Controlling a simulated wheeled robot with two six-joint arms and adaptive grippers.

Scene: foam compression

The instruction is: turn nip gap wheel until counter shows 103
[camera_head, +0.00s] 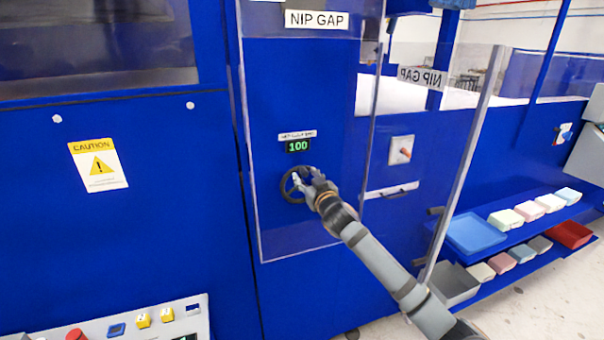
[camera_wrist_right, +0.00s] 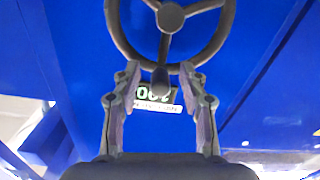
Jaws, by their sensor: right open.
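The dark nip gap wheel (camera_head: 285,187) is mounted on the blue machine panel, below a small counter (camera_head: 298,146) that shows 100 in green digits. My right gripper (camera_head: 306,178) is open at the wheel's right side. In the right wrist view the wheel (camera_wrist_right: 169,18) fills the top, with its spokes and hub in view. Its handle knob (camera_wrist_right: 161,82) sits between the two open fingers of my right gripper (camera_wrist_right: 160,72); I cannot tell whether they touch it. The counter (camera_wrist_right: 153,95) appears upside down there, partly hidden by the knob. My left gripper is not in view.
A clear guard door (camera_head: 470,150) marked NIP GAP stands swung open to the right of my right arm. A shelf rack (camera_head: 520,232) with foam blocks and a blue tray is at the right. A control panel (camera_head: 150,325) with buttons is at bottom left.

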